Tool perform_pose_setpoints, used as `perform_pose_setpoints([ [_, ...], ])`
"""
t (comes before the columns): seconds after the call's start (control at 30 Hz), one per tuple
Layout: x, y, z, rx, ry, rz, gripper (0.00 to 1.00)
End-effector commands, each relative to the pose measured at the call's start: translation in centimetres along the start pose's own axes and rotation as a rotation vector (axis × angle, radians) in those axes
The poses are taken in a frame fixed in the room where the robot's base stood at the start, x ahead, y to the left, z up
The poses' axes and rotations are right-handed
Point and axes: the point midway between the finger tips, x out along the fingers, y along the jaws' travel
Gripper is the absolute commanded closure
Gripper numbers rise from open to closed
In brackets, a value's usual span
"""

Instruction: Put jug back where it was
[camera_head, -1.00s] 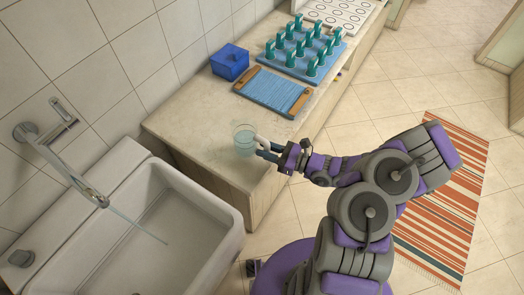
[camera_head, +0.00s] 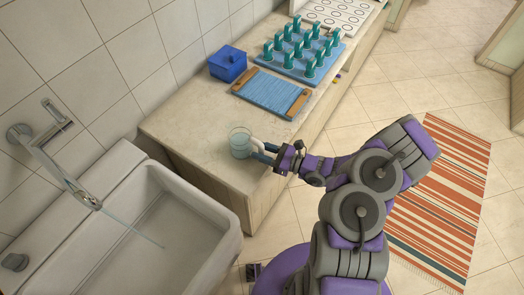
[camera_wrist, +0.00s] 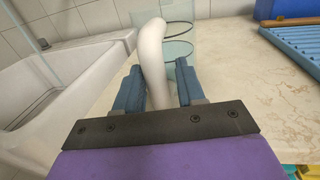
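The jug (camera_head: 240,146) is clear glass with a white handle (camera_head: 257,143). It is upright at the near end of the counter, near its front edge; I cannot tell whether its base touches the top. My gripper (camera_head: 267,152) is at the handle, on the jug's right. In the wrist view, the white handle (camera_wrist: 153,55) rises between my two blue fingers (camera_wrist: 160,82), with the glass body (camera_wrist: 177,48) behind it. The fingers stand apart with the handle between them. Whether both press on it is not clear.
A white sink (camera_head: 170,225) with a faucet (camera_head: 60,165) is at the left. Further back on the counter (camera_head: 195,120) are a blue wooden-handled tray (camera_head: 270,93), a blue box (camera_head: 228,65) and a blue pegboard (camera_head: 303,58). Bare counter lies around the jug.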

Motion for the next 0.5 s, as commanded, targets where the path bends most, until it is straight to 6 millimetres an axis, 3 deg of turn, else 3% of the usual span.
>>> perform_pose_setpoints([
  [0.13,0.07,0.06,0.03,-0.001,0.000,0.001,0.47],
  [0.37,0.15,0.13,0.03,-0.001,0.001,0.001,0.47],
  [0.5,-0.76,-0.01,0.11,-0.001,0.000,-0.001,0.47],
])
